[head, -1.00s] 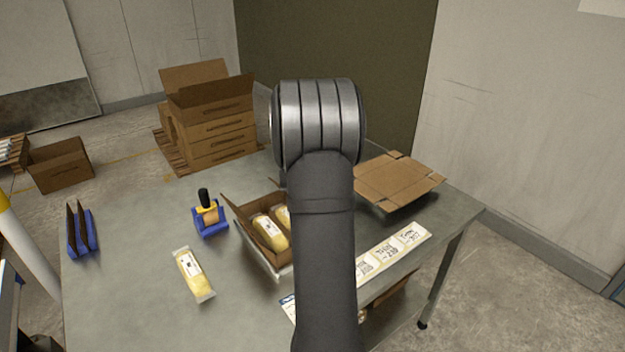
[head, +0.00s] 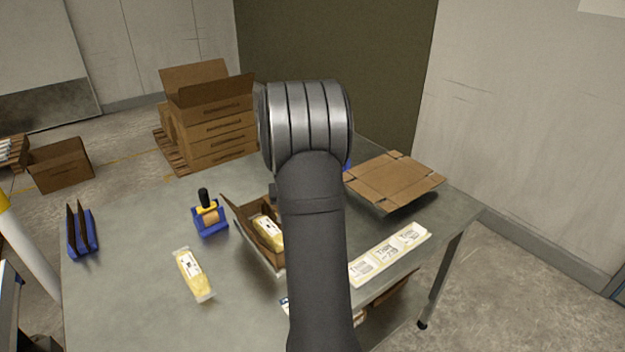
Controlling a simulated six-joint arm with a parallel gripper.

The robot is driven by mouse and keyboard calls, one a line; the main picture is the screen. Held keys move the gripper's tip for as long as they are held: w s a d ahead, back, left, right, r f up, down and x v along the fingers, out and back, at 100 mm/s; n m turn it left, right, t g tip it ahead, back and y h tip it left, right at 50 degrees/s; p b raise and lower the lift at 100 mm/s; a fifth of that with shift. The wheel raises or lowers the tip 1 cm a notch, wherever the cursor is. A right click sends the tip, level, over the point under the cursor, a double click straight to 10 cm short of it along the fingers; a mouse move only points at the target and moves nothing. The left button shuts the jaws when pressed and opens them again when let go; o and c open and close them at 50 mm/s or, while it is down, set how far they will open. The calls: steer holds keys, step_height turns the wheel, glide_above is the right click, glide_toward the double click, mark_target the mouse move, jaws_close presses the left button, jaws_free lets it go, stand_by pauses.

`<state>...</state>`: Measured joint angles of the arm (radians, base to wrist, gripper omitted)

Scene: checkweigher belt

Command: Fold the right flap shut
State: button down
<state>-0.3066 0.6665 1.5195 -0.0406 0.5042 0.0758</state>
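An open cardboard box (head: 262,246) stands mid-table, mostly hidden behind my arm. A yellow pack (head: 267,232) with a white label lies inside it. Its left flap (head: 236,220) stands out open on the left side. The right flap is hidden behind my arm, so I cannot tell its angle. My gripper is out of view behind my own arm link, apart from perhaps a small dark part beside the arm above the box.
A blue tape dispenser (head: 209,218) and a loose yellow pack (head: 194,274) are left of the box. Flat cardboard (head: 395,182) lies at the right, a label strip (head: 390,254) in front of it. Blue holders (head: 82,236) stand far left. Stacked boxes (head: 212,120) are behind the table.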

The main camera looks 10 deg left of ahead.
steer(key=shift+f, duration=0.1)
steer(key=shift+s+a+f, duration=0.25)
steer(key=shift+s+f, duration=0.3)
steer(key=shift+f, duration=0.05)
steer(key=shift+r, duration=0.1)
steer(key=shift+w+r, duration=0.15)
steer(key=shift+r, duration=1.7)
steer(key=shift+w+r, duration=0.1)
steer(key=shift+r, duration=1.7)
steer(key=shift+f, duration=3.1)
